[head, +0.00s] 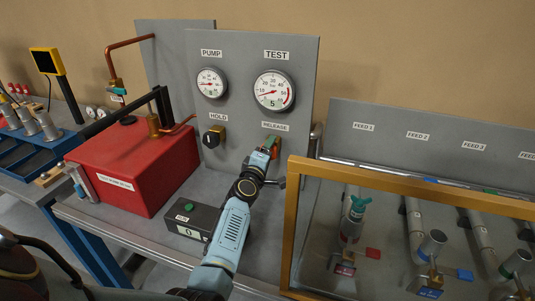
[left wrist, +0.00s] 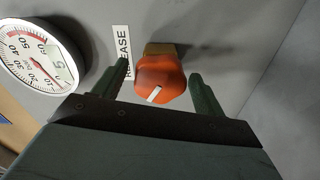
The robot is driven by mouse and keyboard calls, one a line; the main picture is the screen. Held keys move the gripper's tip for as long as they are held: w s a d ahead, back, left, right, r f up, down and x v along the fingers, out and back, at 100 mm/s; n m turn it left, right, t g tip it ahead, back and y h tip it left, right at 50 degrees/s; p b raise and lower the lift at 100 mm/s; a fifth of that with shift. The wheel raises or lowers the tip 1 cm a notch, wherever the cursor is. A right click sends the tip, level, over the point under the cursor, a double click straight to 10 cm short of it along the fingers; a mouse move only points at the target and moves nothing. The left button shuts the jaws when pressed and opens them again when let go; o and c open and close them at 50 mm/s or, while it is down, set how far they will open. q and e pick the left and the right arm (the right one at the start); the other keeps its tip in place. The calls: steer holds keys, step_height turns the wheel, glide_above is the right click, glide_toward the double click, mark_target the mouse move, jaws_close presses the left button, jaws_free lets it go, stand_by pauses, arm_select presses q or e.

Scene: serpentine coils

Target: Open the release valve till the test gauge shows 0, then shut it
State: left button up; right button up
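The orange release valve knob (left wrist: 160,78) with a white pointer line sits on the grey panel beside the RELEASE label (left wrist: 124,52). In the left wrist view its line is slanted. My left gripper (left wrist: 160,86) is open, with one finger on each side of the knob and a visible gap to both. In the head view my left gripper (head: 272,150) is at the panel below the RELEASE label and mostly hides the knob. The test gauge (head: 274,91) shows 5 on its small display; it also shows in the left wrist view (left wrist: 38,52). My right gripper is out of view.
The pump gauge (head: 211,83) and the black HOLD knob (head: 213,137) are left of the release valve. A red box (head: 125,170) stands at left. A small dark box (head: 190,218) with a green button lies below. A wood-framed clear guard (head: 292,225) is close on the right.

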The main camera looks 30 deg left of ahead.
arm_select(q)
steer(key=shift+s, duration=0.1)
steer(key=p+v, duration=0.1)
steer(key=v, duration=1.2)
steer(key=shift+d, duration=0.1)
stand_by(1.2)
steer(key=shift+s+d, duration=0.1)
stand_by(1.2)
